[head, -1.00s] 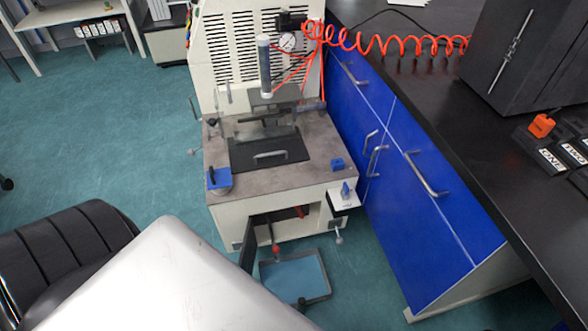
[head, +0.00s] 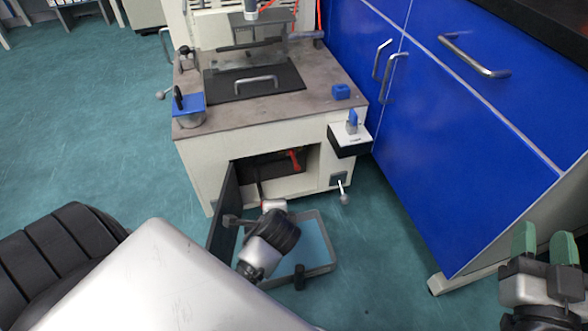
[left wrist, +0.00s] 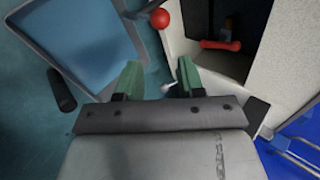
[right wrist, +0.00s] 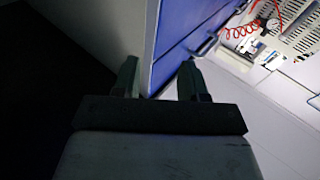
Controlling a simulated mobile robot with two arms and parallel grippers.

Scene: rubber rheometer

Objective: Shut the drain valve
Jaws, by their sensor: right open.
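The press's lower front compartment (head: 262,172) stands open, with its dark door (head: 222,215) swung out to the left. Inside is a red handle, which looks like the drain valve's lever (head: 294,160); it also shows in the left wrist view (left wrist: 222,45). Its exact position is hard to tell. My left gripper (left wrist: 158,75) is low in front of the compartment, above the tray, its green fingers apart and clear of the red handle. In the head view its fingers are hidden behind its own wrist. My right gripper (head: 543,245) is open and empty at the lower right.
A grey-rimmed blue tray (head: 325,238) lies on the floor below the compartment. A red ball knob (left wrist: 161,18) is close ahead of my left fingers. Blue cabinets (head: 440,150) border the right side.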

